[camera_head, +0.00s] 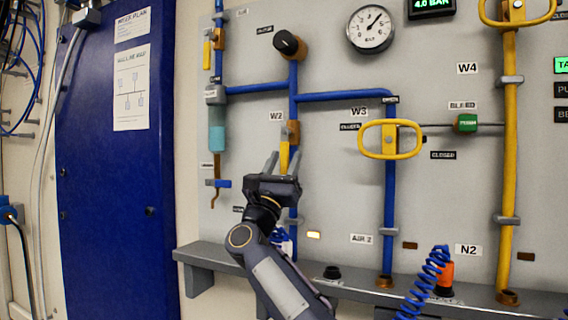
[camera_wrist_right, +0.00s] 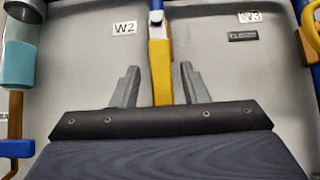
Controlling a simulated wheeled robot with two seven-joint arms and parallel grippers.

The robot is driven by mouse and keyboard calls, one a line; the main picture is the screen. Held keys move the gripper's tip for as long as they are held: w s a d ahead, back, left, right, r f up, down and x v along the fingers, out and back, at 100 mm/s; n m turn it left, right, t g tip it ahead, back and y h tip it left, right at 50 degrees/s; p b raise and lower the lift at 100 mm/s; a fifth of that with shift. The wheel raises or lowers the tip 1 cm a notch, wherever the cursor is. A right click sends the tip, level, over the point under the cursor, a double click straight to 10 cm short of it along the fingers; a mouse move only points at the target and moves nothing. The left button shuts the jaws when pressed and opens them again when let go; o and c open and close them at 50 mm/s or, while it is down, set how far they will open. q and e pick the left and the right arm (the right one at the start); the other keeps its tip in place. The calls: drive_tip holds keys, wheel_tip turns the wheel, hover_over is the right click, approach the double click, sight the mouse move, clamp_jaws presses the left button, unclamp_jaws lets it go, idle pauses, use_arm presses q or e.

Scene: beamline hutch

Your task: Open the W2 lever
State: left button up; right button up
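The W2 lever (camera_head: 284,157) is a narrow yellow handle hanging straight down from a brass valve body (camera_head: 293,131) on a vertical blue pipe. The W2 label (camera_head: 276,117) is at its upper left. My right gripper (camera_head: 284,163) reaches up from below, its fingers on either side of the lever. In the right wrist view the yellow lever (camera_wrist_right: 161,72) stands between the open fingers of this gripper (camera_wrist_right: 159,72), with a visible gap on both sides. The lever's lower end is hidden behind the gripper body. My left gripper is not in view.
A yellow oval W3 handle (camera_head: 390,139) is to the right on another blue pipe. A grey ledge (camera_head: 205,255) runs below the panel. A teal-bowled filter (camera_head: 217,132) is to the left. A coiled blue hose (camera_head: 425,285) is at lower right.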

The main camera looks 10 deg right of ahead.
sight(283, 165)
drive_tip(key=shift+f, duration=0.1)
drive_tip(key=shift+s+a+f+b, duration=0.1)
drive_tip(key=shift+s+f+b, duration=0.05)
drive_tip(key=shift+f+b, duration=0.15)
drive_tip(key=b+v, duration=0.2)
drive_tip(key=v, duration=0.4)
drive_tip(key=shift+b, duration=0.3)
drive_tip(key=shift+s+a+f, duration=0.25)
drive_tip(key=shift+s+f, duration=0.05)
drive_tip(key=shift+s, duration=0.1)
drive_tip(key=shift+r, duration=0.1)
